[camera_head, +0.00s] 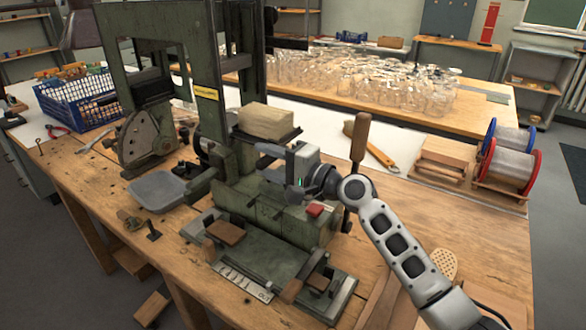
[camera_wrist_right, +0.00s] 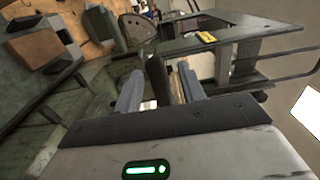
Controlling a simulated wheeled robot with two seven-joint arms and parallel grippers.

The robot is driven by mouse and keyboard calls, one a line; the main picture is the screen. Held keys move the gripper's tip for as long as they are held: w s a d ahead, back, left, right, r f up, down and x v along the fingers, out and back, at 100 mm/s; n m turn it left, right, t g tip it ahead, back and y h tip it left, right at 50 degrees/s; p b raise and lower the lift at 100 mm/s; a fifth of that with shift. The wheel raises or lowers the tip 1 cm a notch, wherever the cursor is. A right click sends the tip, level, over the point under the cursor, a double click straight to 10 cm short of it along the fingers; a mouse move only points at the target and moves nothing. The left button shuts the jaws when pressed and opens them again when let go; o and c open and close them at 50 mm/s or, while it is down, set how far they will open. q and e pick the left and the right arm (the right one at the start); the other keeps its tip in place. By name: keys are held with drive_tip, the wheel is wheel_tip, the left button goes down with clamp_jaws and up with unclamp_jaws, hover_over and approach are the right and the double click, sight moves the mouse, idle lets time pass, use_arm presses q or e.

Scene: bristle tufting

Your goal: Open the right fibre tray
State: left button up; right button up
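The green tufting machine (camera_head: 285,215) stands on the wooden bench. A pale tan block (camera_head: 266,121) rests on a dark ledge on it; I cannot tell for certain which part is the right fibre tray. My right gripper (camera_head: 268,162) reaches in from the right, just below and in front of that block. Its two fingers point left and stand apart; they also show apart in the right wrist view (camera_wrist_right: 158,88). I cannot make out anything held between them. My left gripper is not in view.
A grey shallow tray (camera_head: 158,190) lies left of the machine, near a blue crate (camera_head: 78,98). An upright wooden handle (camera_head: 360,138) stands close to my right wrist. Red and blue wire spools (camera_head: 508,160) sit at the right. Glass jars (camera_head: 365,80) fill the back table.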

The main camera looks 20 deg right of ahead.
drive_tip(key=b+v, duration=0.3)
drive_tip(key=v, duration=1.2)
drive_tip(key=shift+s+d, duration=0.15)
drive_tip(key=shift+d, duration=0.05)
